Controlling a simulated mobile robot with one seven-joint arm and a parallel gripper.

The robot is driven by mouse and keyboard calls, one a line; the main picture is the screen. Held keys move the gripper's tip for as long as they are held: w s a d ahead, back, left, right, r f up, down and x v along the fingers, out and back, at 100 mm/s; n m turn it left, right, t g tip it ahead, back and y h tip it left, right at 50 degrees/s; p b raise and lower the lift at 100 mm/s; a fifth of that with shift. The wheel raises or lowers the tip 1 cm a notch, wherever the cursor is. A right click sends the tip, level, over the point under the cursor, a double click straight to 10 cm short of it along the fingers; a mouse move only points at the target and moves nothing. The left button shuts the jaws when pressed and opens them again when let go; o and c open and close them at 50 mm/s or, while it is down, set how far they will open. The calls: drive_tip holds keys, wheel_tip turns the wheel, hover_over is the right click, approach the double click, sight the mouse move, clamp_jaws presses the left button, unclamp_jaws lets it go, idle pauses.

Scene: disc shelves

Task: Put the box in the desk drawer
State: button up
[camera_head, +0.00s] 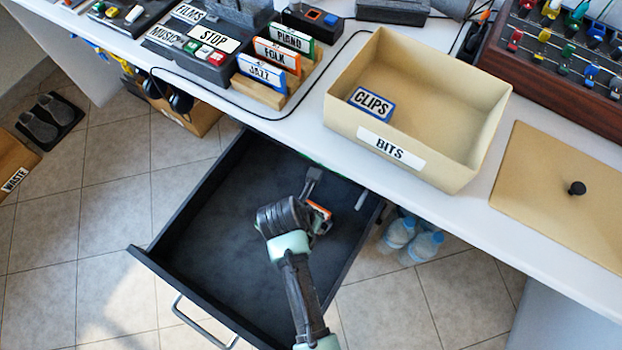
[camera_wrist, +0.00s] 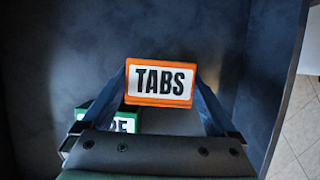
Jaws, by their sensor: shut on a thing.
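An orange box with a white TABS label (camera_wrist: 160,82) is between the fingertips of my gripper (camera_head: 316,196), which is shut on it. The box (camera_head: 319,210) shows only in part in the head view, with my gripper and wrist covering the rest. The desk drawer (camera_head: 205,240) is pulled open, dark and deep, and my gripper with the box is over its right part. I cannot tell whether the box touches the drawer floor. A green box (camera_wrist: 126,122), its label partly hidden, shows behind my left finger in the wrist view.
On the desk above the drawer stand an open tan BITS bin (camera_head: 460,180) holding a blue CLIPS box (camera_head: 371,104), and a rack with PIANO, FOLK and JAZZ cards (camera_head: 277,55). A flat lid with a black knob (camera_head: 560,205) lies right. Water bottles (camera_head: 421,247) stand beside the drawer.

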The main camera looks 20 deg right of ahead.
drive_tip(key=shift+f, duration=0.2)
drive_tip(key=o, duration=1)
